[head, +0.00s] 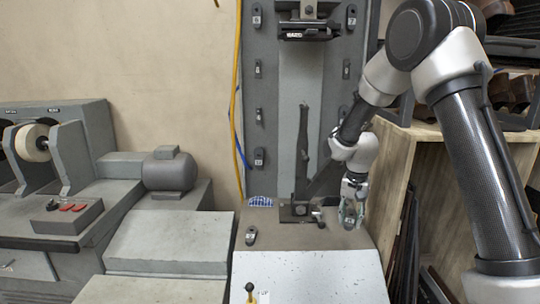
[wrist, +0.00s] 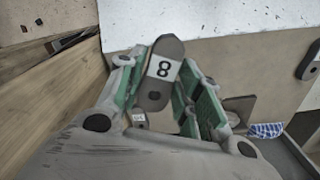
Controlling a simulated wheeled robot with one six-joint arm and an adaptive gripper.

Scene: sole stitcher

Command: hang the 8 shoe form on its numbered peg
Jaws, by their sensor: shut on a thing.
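My gripper (head: 353,200) is over the right side of the grey ledge at the foot of the machine column. In the wrist view its green-padded fingers (wrist: 163,75) are shut on the 8 shoe form (wrist: 153,92), a dark sole-shaped piece with a white label reading 8. In the head view the held form is small and mostly hidden by the fingers. Small dark forms with white labels hang in two rows on the column's grey side panels, such as the upper left form (head: 257,16) and the upper right form (head: 351,18). Most of their numbers are too small to read.
Another dark form (head: 251,235) lies on the ledge at left. A lever and bracket (head: 300,209) stand at the column's foot. A wooden shelf (head: 395,150) with shoes is close on the right. A pale, mostly clear plate (head: 320,280) lies in front.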

